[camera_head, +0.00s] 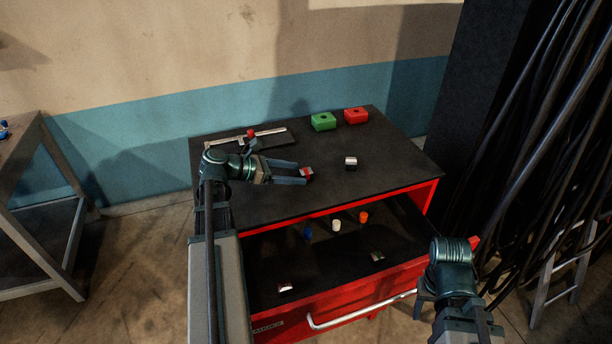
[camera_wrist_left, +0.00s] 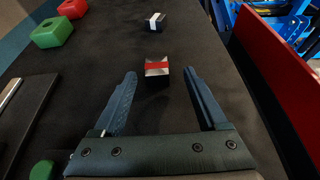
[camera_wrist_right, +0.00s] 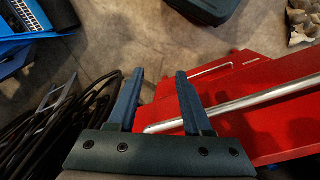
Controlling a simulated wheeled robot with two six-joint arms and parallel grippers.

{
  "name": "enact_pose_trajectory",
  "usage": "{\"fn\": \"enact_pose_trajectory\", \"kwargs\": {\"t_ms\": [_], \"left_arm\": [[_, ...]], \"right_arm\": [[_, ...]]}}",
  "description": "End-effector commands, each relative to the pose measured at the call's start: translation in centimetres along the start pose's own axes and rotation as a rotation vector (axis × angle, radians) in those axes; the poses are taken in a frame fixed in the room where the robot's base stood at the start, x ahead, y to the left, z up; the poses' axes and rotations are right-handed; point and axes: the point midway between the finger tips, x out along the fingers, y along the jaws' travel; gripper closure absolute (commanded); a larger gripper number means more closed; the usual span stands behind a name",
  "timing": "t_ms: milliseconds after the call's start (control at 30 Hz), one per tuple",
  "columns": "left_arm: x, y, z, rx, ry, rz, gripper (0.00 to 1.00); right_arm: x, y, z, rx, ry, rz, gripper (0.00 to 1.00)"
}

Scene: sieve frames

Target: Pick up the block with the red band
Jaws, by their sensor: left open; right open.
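The block with the red band (camera_head: 307,172) is a small silver and dark block on the black top of the red cabinet. In the left wrist view the block (camera_wrist_left: 157,68) lies just beyond and between the two fingertips. My left gripper (camera_head: 296,173) is open and empty, low over the cabinet top, its fingers pointing at the block. It also shows in the left wrist view (camera_wrist_left: 158,75). A similar block with a white band (camera_head: 351,163) stands further right. My right gripper (camera_wrist_right: 157,76) is open and empty, over the floor beside the red drawer front.
A green box (camera_head: 323,121) and a red box (camera_head: 356,116) stand at the back of the top. A caliper-like tool (camera_head: 262,133) lies back left. The open drawer (camera_head: 330,262) holds several small items. Black cables (camera_head: 560,130) hang at the right.

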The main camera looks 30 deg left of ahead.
Motion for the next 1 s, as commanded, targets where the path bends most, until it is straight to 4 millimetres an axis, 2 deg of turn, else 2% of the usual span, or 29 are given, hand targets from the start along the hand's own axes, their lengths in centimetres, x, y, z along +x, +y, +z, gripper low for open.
{"fn": "enact_pose_trajectory", "kwargs": {"t_ms": [233, 500, 900, 1000], "left_arm": [[3.6, 0.4, 0.2, 0.002, 0.000, -0.002, 0.25], [3.9, 0.4, 0.4, 0.000, 0.000, 0.000, 0.27], [3.9, 0.4, 0.4, 0.000, 0.000, 0.000, 0.99], [3.9, 0.4, 0.4, 0.000, 0.000, 0.000, 1.00]], "right_arm": [[1.2, -0.1, -0.1, 0.000, 0.000, 0.000, 0.50], [1.1, -0.1, -0.1, 0.000, 0.000, 0.000, 0.50], [1.1, -0.1, -0.1, 0.000, 0.000, 0.000, 0.50], [1.1, -0.1, -0.1, 0.000, 0.000, 0.000, 0.50]]}}
